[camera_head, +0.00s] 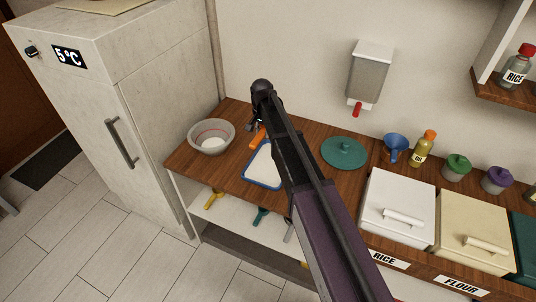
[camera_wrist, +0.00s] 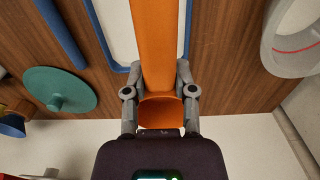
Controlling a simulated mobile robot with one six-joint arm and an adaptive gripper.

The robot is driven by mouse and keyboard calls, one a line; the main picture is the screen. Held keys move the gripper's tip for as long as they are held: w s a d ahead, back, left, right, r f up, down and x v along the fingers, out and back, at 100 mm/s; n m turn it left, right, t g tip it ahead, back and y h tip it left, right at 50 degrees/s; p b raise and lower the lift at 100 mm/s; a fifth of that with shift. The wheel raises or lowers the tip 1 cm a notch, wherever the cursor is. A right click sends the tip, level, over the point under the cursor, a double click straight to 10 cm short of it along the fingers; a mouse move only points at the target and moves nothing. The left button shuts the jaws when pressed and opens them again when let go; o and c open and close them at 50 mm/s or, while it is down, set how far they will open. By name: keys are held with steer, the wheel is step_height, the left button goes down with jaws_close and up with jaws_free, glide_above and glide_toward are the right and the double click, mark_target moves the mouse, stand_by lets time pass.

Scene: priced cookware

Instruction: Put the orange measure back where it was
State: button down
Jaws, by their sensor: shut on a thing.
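The orange measure (camera_head: 257,138) is mostly hidden behind my arm in the head view. In the wrist view its long orange body (camera_wrist: 158,45) runs up from between my fingers. My gripper (camera_wrist: 160,100) is shut on it, with one grey finger on each side. In the head view my gripper (camera_head: 256,126) is over the back left of the wooden counter, beyond a white tray with a blue rim (camera_head: 249,179). I cannot tell whether the measure touches the counter.
A bowl with a red line (camera_head: 211,137) stands left of the measure. A teal lid (camera_head: 344,152), blue funnel (camera_head: 396,146) and oil bottle (camera_head: 423,149) are to the right. Yellow (camera_head: 214,198) and teal (camera_head: 261,216) handled tools hang below the counter edge. A dispenser (camera_head: 368,75) is on the wall.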

steer(key=shift+w+a, duration=0.1)
steer(key=shift+w, duration=0.05)
stand_by(0.3)
steer(key=s+f+b, duration=0.2)
steer(key=s, duration=0.4)
steer(key=s+f+b, duration=0.3)
steer(key=s, duration=0.2)
steer(key=s+f+b, duration=0.2)
steer(key=s, duration=0.4)
steer(key=shift+s+d+f+b, duration=0.3)
steer(key=shift+s+d+b, duration=0.05)
steer(key=shift+d, duration=0.05)
steer(key=shift+w, duration=0.15)
steer(key=w, duration=0.4)
steer(key=w+f+b, duration=0.1)
steer(key=w, duration=0.9)
steer(key=shift+w+d+f, duration=0.2)
steer(key=shift+w+d, duration=0.05)
steer(key=shift+d, duration=0.1)
